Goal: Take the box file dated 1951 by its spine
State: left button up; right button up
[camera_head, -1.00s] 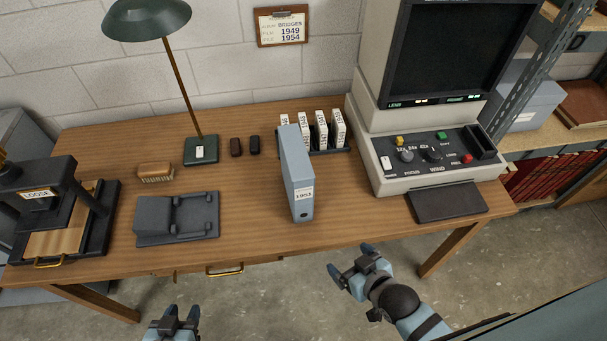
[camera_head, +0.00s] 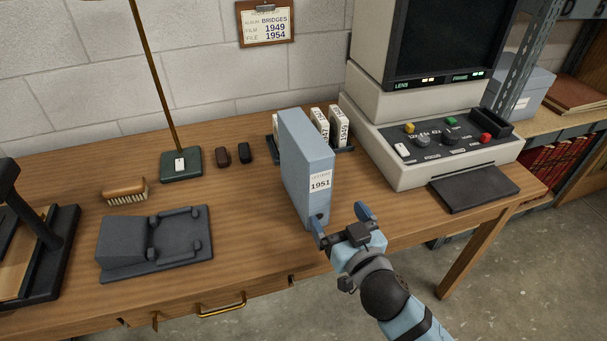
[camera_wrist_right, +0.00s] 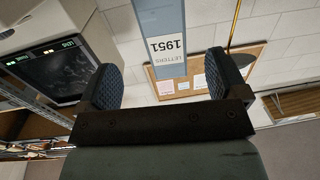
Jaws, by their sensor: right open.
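The blue-grey box file (camera_head: 307,160) stands upright near the front edge of the table, its spine label reading 1951 and facing me. My right gripper (camera_head: 341,222) is open in front of the lower spine, a little to its right in the head view. In the right wrist view, the box file (camera_wrist_right: 161,20) with its label, upside down, shows between the spread fingers of the right gripper (camera_wrist_right: 161,82). I see no contact with the spine. My left gripper is not in view.
A rack of white film boxes (camera_head: 339,127) stands behind the file. A reader machine (camera_head: 420,145) with a dark pad (camera_head: 474,187) is to the right. A dark cradle (camera_head: 155,243), a brush (camera_head: 125,190) and a lamp base (camera_head: 181,164) are to the left.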

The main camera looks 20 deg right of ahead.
aim_at(322, 191)
jog(key=w, duration=0.6)
jog(key=shift+w+a, duration=0.15)
jog(key=shift+a, duration=0.2)
jog(key=shift+w+a, duration=0.25)
jog(key=shift+w, duration=1.1)
jog(key=shift+w+a, duration=0.25)
jog(key=shift+w, duration=1.05)
jog(key=c, duration=1.3)
